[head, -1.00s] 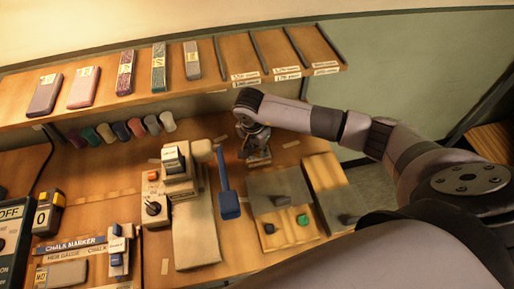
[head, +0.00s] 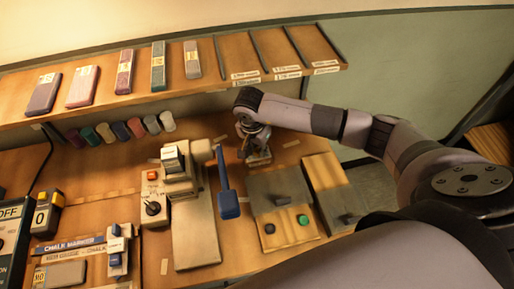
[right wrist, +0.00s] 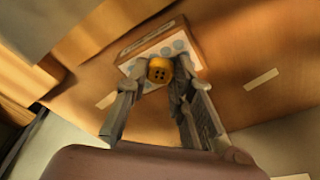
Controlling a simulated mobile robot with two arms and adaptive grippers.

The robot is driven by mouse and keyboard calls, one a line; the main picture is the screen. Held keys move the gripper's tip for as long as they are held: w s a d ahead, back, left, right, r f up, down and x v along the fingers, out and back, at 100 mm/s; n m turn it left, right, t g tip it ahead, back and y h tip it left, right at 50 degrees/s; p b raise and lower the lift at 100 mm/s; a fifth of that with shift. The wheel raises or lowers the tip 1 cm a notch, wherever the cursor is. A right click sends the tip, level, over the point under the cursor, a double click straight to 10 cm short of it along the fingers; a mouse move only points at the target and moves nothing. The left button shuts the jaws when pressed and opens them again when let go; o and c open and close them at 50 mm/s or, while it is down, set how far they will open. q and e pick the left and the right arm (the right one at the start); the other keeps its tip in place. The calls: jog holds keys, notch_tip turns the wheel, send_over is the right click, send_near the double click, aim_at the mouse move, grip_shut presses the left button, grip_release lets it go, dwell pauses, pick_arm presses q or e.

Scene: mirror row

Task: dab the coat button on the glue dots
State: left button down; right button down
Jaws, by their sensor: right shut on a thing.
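My right gripper (right wrist: 160,78) is shut on a yellow coat button (right wrist: 160,69) with several holes. In the right wrist view the button sits between the fingertips, its holed face toward the camera. Behind it is a small wooden block with a white card bearing pale blue round glue dots (right wrist: 180,45). The button overlaps the card's near edge in this view; I cannot tell whether it touches. In the head view my right gripper (head: 255,140) is over the same block (head: 260,158) at the back of the bench, and the button is hidden. My left gripper is not in view.
A blue-handled tool (head: 228,200) and a beige device (head: 195,230) stand left of the gripper. A shelf (head: 215,85) runs behind.

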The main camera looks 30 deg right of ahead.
aim_at(257, 152)
dwell(0.6)
notch_tip(257, 152, up, 2)
jog(key=shift+p, duration=0.65)
jog(key=shift+r+p, duration=1.25)
jog(key=shift+r, duration=1.2)
